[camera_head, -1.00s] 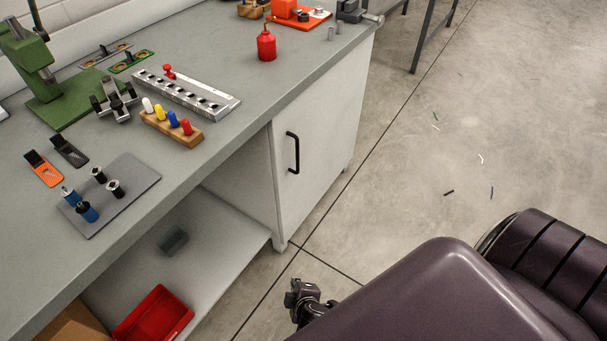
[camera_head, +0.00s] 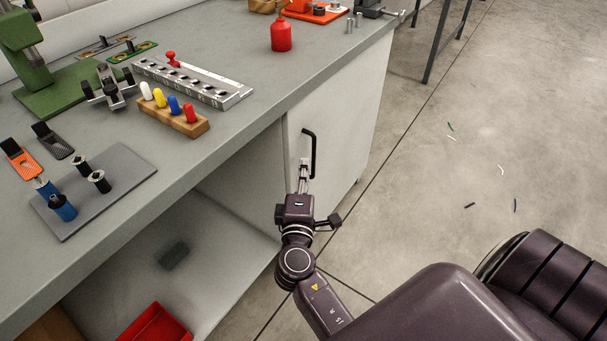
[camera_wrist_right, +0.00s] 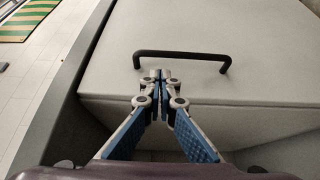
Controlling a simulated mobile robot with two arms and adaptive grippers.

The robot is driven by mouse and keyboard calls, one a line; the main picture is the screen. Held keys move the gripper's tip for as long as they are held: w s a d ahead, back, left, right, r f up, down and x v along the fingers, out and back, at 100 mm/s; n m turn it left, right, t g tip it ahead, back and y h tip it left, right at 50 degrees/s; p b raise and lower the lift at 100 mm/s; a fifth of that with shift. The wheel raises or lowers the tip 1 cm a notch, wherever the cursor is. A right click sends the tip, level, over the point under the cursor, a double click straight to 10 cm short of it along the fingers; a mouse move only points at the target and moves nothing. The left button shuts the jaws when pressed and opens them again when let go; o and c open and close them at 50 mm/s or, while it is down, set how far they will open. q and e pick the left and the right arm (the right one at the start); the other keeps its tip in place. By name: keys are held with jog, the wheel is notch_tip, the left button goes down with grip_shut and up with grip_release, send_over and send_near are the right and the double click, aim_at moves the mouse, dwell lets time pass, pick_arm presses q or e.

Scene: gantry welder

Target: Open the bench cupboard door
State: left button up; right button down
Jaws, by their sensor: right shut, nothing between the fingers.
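The bench cupboard door (camera_head: 345,135) is a pale grey panel under the right part of the bench top, and it looks closed. Its black bar handle (camera_head: 313,152) stands upright in the head view. In the right wrist view the handle (camera_wrist_right: 183,55) lies across the door (camera_wrist_right: 240,35). My right gripper (camera_head: 304,168) is in front of the door, with its fingertips at the handle's lower end in the head view. In the right wrist view its fingertips (camera_wrist_right: 161,76) are together, empty, just short of the handle's left part. I cannot tell whether they touch it. My left gripper is not in view.
The bench top (camera_head: 215,135) carries a wooden block with coloured pegs (camera_head: 174,112), a red bottle (camera_head: 281,36) and a grey plate (camera_head: 120,185). Left of the door is an open shelf with a red bin (camera_head: 155,325). The floor (camera_head: 450,230) at right is clear except for small scraps.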

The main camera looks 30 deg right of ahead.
aim_at(307, 139)
jog(key=x, duration=0.6)
jog(key=shift+s, duration=0.1)
